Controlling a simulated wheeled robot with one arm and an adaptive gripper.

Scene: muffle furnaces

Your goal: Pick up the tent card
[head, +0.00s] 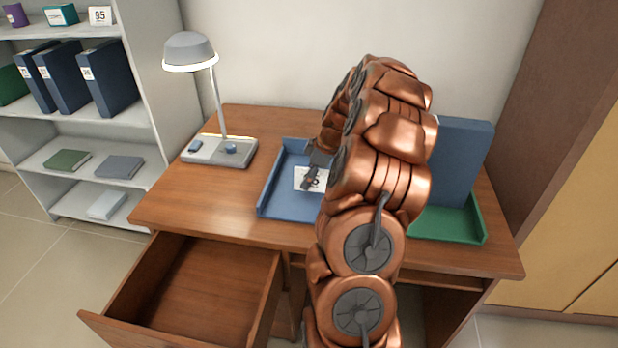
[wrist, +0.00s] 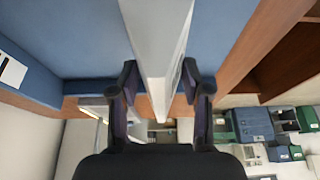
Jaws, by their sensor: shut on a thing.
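The tent card (head: 311,179) is white with a dark mark on its face. It is in the blue tray (head: 266,203) on the desk, partly hidden by my gripper. My gripper (head: 313,171) reaches down to it from the right. In the wrist view, my gripper (wrist: 160,88) is shut on the white, folded body of the tent card (wrist: 157,40), with one finger on each side. Blue tray surface shows around it there. I cannot tell whether the card still touches the tray.
A lamp (head: 190,50) on a base (head: 222,152) stands at the desk's left. A green tray (head: 450,225) with an upright blue binder (head: 463,150) is at the right. A drawer (head: 190,295) hangs open at front left. A shelf (head: 135,60) stands at far left.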

